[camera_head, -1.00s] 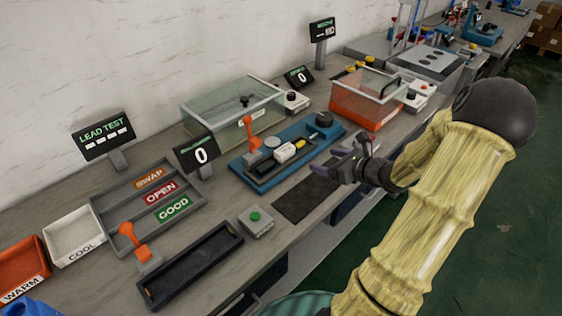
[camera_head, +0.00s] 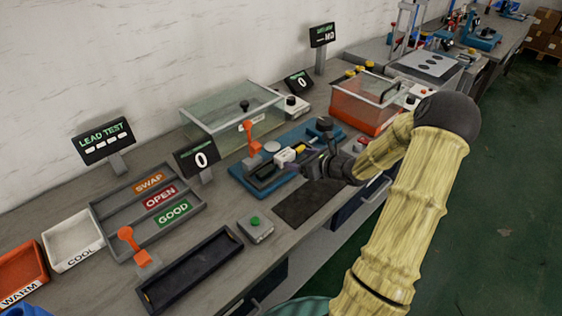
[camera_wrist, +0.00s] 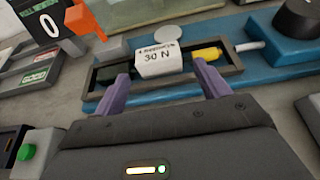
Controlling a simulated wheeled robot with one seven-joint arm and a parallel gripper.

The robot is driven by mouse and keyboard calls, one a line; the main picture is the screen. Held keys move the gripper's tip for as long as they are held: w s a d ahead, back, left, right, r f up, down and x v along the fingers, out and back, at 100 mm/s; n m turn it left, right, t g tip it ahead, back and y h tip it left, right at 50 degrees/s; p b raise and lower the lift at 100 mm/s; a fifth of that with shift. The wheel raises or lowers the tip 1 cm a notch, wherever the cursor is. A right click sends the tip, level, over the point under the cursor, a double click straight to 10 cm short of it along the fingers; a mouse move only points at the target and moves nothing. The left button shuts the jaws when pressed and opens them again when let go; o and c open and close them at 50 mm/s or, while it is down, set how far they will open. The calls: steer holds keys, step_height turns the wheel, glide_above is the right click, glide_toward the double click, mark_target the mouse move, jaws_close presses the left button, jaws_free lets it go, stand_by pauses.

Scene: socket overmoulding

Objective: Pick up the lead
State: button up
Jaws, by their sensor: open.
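A blue fixture (camera_wrist: 262,75) holds a dark trough with a white block (camera_wrist: 155,62) marked "30 N" across it. A yellow piece (camera_wrist: 207,53) with a pale end (camera_wrist: 250,45) shows to the right of the block and looks like part of the lead. What lies under the block is hidden. My gripper (camera_wrist: 165,84) is open, its two purple fingers apart on the near side of the trough, with nothing seen between them. In the head view my gripper (camera_head: 308,166) is beside the right part of the fixture (camera_head: 240,172) and covers some of it.
An orange lever (camera_head: 253,140) stands at the fixture's back. A clear-lidded box (camera_head: 215,118) and an orange bin (camera_head: 362,112) stand behind and to the right. A dark mat (camera_head: 305,205) lies bare in front. A green button box (camera_head: 255,229) and black tray (camera_head: 195,270) are at the left front.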

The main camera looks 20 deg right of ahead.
mark_target(288, 156)
steer(key=shift+w+a+f, duration=0.2)
steer(key=shift+w, duration=0.4)
steer(key=shift+x, duration=2.6)
steer(key=shift+s+a, duration=0.1)
steer(key=shift+a, duration=0.05)
steer(key=c, duration=0.8)
steer(key=shift+c, duration=0.2)
step_height(288, 156, up, 18)
steer(key=p, duration=0.2)
steer(key=shift+p, duration=0.3)
